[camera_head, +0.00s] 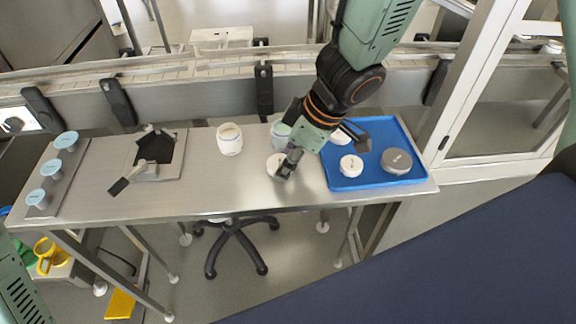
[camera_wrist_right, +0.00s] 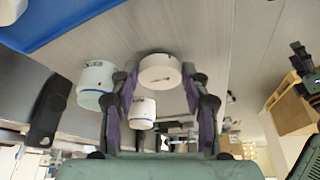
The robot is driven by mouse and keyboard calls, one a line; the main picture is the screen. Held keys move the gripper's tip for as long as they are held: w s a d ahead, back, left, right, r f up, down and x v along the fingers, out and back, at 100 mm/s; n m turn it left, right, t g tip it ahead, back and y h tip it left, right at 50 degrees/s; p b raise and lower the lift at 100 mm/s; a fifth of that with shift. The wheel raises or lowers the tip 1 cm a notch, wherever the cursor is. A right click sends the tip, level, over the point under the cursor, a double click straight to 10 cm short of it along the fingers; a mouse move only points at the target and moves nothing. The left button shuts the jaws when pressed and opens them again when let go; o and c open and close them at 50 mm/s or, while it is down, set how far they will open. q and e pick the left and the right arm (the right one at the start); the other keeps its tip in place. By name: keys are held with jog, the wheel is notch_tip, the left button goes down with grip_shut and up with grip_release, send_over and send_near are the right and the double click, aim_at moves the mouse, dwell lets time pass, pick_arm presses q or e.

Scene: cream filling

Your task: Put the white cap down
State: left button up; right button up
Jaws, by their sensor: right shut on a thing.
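The white cap (camera_head: 273,165) is a short round disc, held low over the table's middle, left of the blue tray. It also shows in the right wrist view (camera_wrist_right: 160,72), between the fingers. My right gripper (camera_head: 285,170) is shut on it; the fingers also show in the right wrist view (camera_wrist_right: 163,88). I cannot tell whether the cap touches the tabletop. The gripper and arm hide part of it in the head view.
The blue tray (camera_head: 346,183) at right holds other white caps (camera_head: 351,166) and a grey lid (camera_head: 396,161). A white jar (camera_head: 230,141) stands behind left, another jar (camera_head: 279,129) behind the gripper. A black-and-steel fixture (camera_head: 158,155) is farther left. Bare steel tabletop (camera_head: 215,190) lies between.

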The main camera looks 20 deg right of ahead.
jog(key=shift+w+d+f, duration=0.1)
jog(key=shift+f, duration=0.15)
jog(key=shift+s, duration=0.2)
jog(key=o, duration=0.8)
jog(key=shift+w+f, duration=0.15)
jog(key=shift+w, duration=0.05)
jog(key=shift+c, duration=0.2)
jog(key=shift+s, duration=0.15)
